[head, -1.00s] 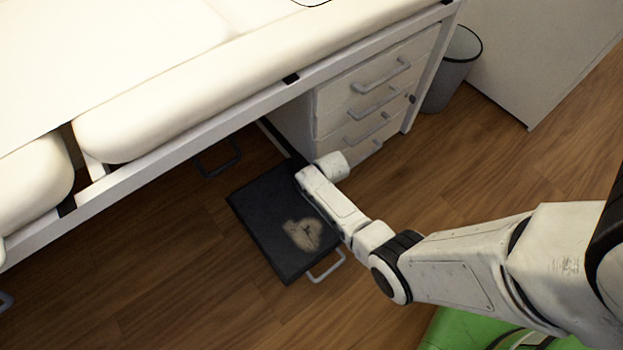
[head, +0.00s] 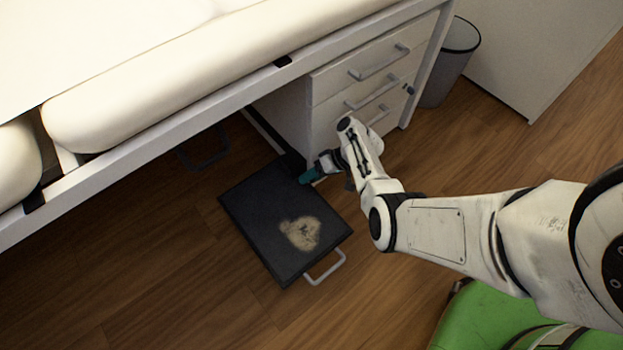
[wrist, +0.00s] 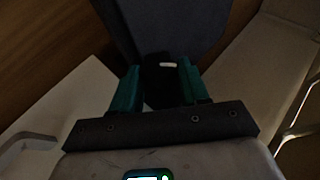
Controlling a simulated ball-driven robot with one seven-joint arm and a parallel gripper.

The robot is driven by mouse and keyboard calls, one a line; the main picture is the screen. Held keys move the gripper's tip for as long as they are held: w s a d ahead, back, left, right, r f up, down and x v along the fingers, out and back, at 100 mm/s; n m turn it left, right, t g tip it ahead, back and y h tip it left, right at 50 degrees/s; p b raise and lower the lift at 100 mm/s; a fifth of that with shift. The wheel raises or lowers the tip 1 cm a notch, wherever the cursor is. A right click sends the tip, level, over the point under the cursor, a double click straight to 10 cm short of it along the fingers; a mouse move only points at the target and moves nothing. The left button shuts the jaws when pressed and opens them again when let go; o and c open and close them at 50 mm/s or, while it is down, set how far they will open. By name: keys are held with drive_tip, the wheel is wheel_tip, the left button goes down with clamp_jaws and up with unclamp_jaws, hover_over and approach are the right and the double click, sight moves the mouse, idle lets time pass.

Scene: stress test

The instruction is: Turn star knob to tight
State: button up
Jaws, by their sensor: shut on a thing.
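My gripper (head: 308,177) has teal fingers and reaches down to the rear right corner of a black step or plate under the couch frame. In the wrist view my gripper (wrist: 160,85) is closed around a small dark knob (wrist: 162,88) with a pale mark (wrist: 168,64) on it. The finger sides touch or nearly touch it. The knob's star shape and its turn position are too dark to make out. In the head view the knob cannot be told apart from the dark parts at my fingertips.
The black plate (head: 262,217) with a worn patch and a grey handle (head: 325,268) sticks out over the wooden floor. A white drawer unit (head: 365,75) with grey handles stands close behind my wrist. A bin (head: 452,62) is behind right. Floor at lower left is clear.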

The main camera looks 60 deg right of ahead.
drive_tip(key=shift+f, duration=0.1)
idle(0.5)
drive_tip(key=o, duration=1.1)
drive_tip(key=shift+c, duration=0.2)
drive_tip(key=p+v, duration=0.4)
drive_tip(key=v, duration=0.7)
drive_tip(key=shift+d+f, duration=0.1)
drive_tip(key=shift+f, duration=0.05)
drive_tip(key=shift+c, duration=0.2)
